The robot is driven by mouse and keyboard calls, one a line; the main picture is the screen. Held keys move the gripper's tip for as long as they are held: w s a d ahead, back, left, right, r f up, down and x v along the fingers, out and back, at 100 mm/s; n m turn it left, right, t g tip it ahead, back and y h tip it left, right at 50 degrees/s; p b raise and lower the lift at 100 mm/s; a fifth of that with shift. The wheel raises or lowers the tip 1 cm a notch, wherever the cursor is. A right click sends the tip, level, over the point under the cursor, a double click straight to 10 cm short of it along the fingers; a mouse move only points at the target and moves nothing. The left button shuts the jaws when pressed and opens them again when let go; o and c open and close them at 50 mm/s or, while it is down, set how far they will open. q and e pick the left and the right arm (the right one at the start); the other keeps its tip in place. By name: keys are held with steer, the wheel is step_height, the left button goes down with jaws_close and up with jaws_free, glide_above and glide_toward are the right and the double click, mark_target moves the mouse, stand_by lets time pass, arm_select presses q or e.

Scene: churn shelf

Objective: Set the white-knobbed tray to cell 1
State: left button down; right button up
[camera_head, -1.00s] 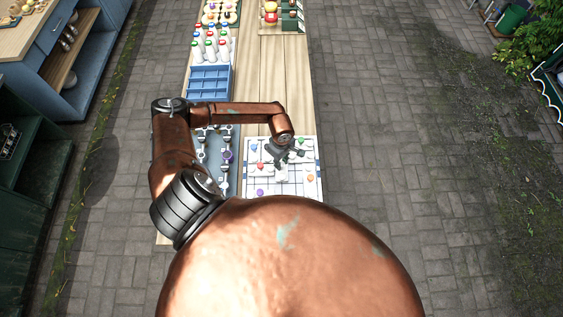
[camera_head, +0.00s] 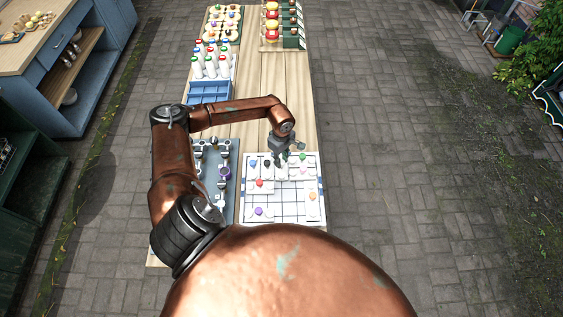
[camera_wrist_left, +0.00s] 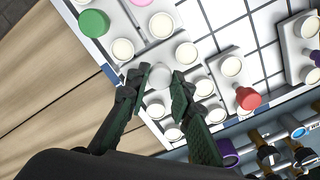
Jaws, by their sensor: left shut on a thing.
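The white-knobbed tray shows by its pale round knob (camera_wrist_left: 160,76) in the left wrist view, near the corner of the gridded board (camera_head: 285,208). My left gripper (camera_head: 280,160) is over the board's far edge in the head view. In the left wrist view its two dark fingers (camera_wrist_left: 162,88) are shut on the white knob. The fingers partly hide the tray, and I cannot tell whether it is raised or which cell it is over. My right gripper is out of view.
A green knob (camera_wrist_left: 94,23) and a red knob (camera_wrist_left: 248,98) are close by in the left wrist view. A purple knob (camera_head: 258,211) and an orange knob (camera_head: 312,195) are on the board. A blue crate (camera_head: 208,92) stands beyond; bare wood lies behind the board.

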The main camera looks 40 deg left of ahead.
arm_select(q)
steer(key=c, duration=1.8)
jaws_free()
steer(key=shift+w+a, duration=0.2)
steer(key=shift+a, duration=0.05)
steer(key=shift+o, duration=0.6)
steer(key=shift+d, duration=0.1)
steer(key=shift+s+r, duration=0.1)
step_height(320, 180, up, 12)
